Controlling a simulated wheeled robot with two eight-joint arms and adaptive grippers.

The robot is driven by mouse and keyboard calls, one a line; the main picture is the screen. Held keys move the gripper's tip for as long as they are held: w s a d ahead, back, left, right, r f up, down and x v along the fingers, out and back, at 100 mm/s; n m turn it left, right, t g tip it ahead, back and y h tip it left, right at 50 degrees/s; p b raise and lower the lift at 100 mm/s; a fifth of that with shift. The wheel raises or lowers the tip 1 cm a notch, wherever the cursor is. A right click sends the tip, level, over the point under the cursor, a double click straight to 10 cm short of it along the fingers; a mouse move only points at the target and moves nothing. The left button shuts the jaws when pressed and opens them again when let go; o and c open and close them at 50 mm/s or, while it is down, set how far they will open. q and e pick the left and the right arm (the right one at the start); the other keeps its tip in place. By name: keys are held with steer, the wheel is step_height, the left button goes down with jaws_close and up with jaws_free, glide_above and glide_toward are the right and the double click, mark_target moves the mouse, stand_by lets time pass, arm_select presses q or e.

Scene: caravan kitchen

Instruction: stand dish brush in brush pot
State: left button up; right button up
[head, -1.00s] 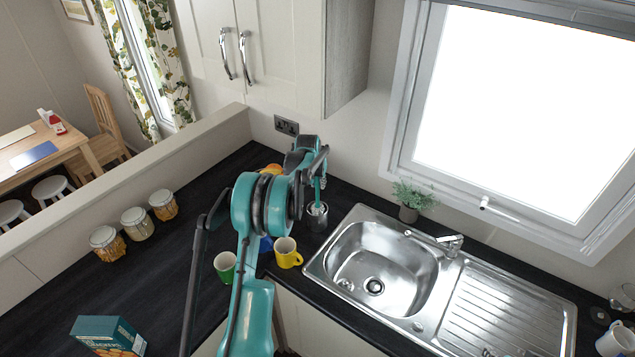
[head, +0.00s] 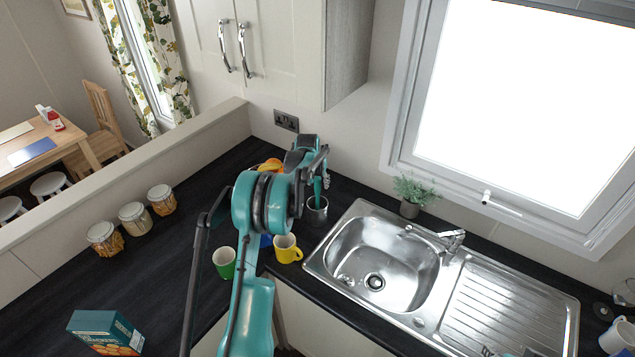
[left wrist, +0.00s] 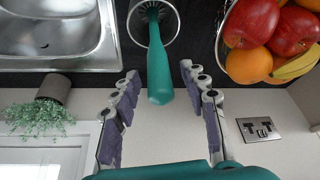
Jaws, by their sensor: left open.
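The brush pot (head: 316,215) is a dark, round holder on the black worktop, left of the sink. The teal dish brush (head: 318,187) is in it, head down inside the rim and handle sticking up. In the left wrist view the brush handle (left wrist: 159,75) rises from the pot (left wrist: 140,42) toward the camera and looks a little tilted. My left gripper (head: 322,166) is above the pot. In the left wrist view its fingers (left wrist: 160,80) are apart on either side of the handle end, with visible gaps. My right gripper is not in view.
A fruit bowl (left wrist: 222,38) stands close beside the pot. Yellow (head: 287,249) and green (head: 225,262) mugs stand in front. The steel sink (head: 370,265) and a potted plant (head: 413,193) are to the right.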

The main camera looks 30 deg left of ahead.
arm_select(q)
steer(key=shift+r, duration=0.15)
steer(key=v, duration=1.1)
steer(key=shift+s+r, duration=0.25)
steer(key=shift+r, duration=0.05)
steer(key=shift+d, duration=0.1)
steer(key=s+d+f+m+t+b, duration=0.1)
steer(key=s+d+f+b, duration=0.1)
steer(key=s+d+b, duration=1.15)
steer(key=s+d+f+m+t+b, duration=0.1)
steer(key=s+d+f+b, duration=0.3)
steer(key=s+d+f, duration=0.2)
steer(key=s+d+f+h+b, duration=0.1)
steer(key=s+d+f+b, duration=0.4)
steer(key=s+f, duration=0.6)
steer(key=s+d, duration=0.2)
steer(key=s, duration=0.1)
steer(key=shift+s+m+t, duration=0.3)
steer(key=shift+m+t, duration=0.1)
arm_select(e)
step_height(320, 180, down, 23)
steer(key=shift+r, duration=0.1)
